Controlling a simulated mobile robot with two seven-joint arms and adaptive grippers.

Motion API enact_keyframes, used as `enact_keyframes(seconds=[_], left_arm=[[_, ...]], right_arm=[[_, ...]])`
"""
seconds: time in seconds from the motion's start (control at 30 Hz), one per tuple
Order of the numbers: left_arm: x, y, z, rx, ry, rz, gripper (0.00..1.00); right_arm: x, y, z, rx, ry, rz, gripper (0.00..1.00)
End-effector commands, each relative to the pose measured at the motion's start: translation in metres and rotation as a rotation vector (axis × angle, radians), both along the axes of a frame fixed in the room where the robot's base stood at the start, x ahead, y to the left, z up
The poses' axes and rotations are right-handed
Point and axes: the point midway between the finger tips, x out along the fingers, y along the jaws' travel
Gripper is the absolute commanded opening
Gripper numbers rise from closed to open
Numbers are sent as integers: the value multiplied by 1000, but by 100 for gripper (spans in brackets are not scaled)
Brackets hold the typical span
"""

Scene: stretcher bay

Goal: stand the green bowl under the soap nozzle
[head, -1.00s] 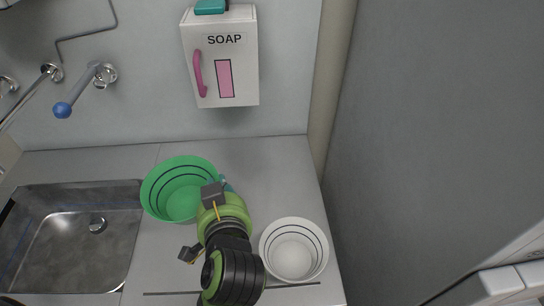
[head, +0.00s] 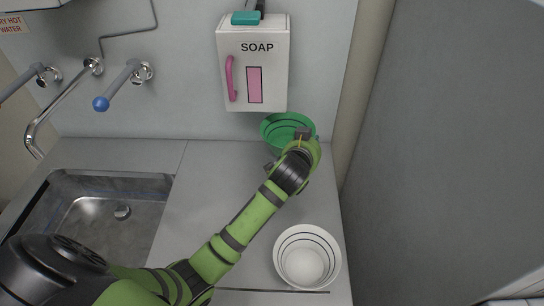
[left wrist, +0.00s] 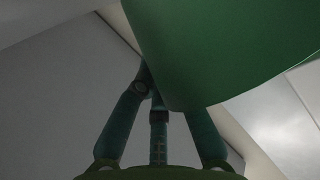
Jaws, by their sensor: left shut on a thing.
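The green bowl (head: 277,128) is at the back of the counter, just below the white soap dispenser (head: 252,70) on the wall. Its top is partly covered by the dispenser's lower edge. My left gripper (head: 309,135) is shut on the bowl's right rim. In the left wrist view the bowl (left wrist: 220,45) fills the upper right, with the fingers (left wrist: 160,90) meeting at its wall. I cannot tell whether the bowl touches the counter. The nozzle is hidden beneath the dispenser. My right gripper is not in view.
A white bowl (head: 307,280) stands at the counter's front right. The steel sink (head: 75,178) is on the left, with blue-tipped tap lever (head: 101,103) above it. The middle counter (head: 205,185) is clear. A grey panel (head: 440,150) rises on the right.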

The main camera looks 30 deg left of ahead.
Motion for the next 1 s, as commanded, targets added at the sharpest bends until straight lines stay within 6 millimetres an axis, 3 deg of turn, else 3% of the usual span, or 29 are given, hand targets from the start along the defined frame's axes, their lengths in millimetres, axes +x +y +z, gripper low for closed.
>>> enact_keyframes(seconds=[0.2,0.4,0.53,0.8,1.0], left_arm=[[-7,53,-28,6,4,2,0],[-10,80,-47,1,1,1,0],[-11,86,-54,0,1,0,0],[-11,85,-89,-1,1,1,0],[-11,85,-91,0,-1,0,0]], right_arm=[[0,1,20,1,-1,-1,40],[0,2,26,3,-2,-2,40],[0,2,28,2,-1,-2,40],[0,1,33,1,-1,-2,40],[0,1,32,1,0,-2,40]])
